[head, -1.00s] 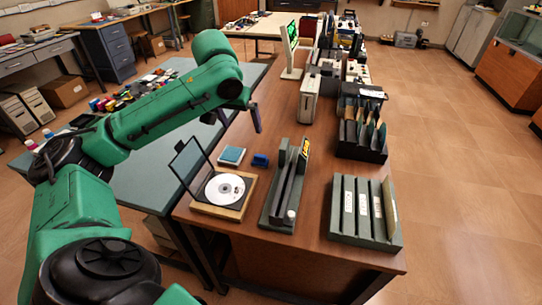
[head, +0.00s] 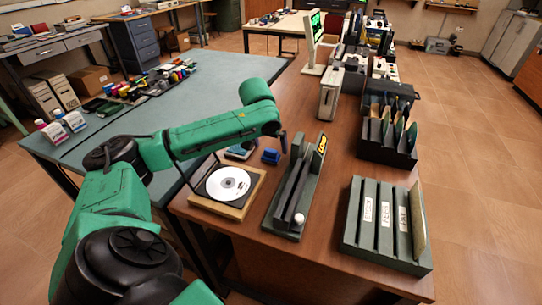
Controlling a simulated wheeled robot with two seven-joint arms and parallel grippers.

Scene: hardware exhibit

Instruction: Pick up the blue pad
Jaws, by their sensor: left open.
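A flat light-blue pad (head: 238,152) with a pale edge lies on the brown table, partly hidden behind my left forearm. A small dark-blue block (head: 270,156) lies just right of it. My left arm reaches in from the left over the table. My left gripper (head: 283,141) points down, open, with nothing seen between its fingers. In the picture it is just above and right of the dark-blue block, and I cannot tell its height exactly. My right gripper is out of view.
An open disc case (head: 240,203) with a disc stands in front of the pad. A green-grey slotted holder (head: 289,195) is close to the right. A labelled rack (head: 365,248) and a file holder (head: 370,147) stand farther right. A teal table (head: 150,120) adjoins on the left.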

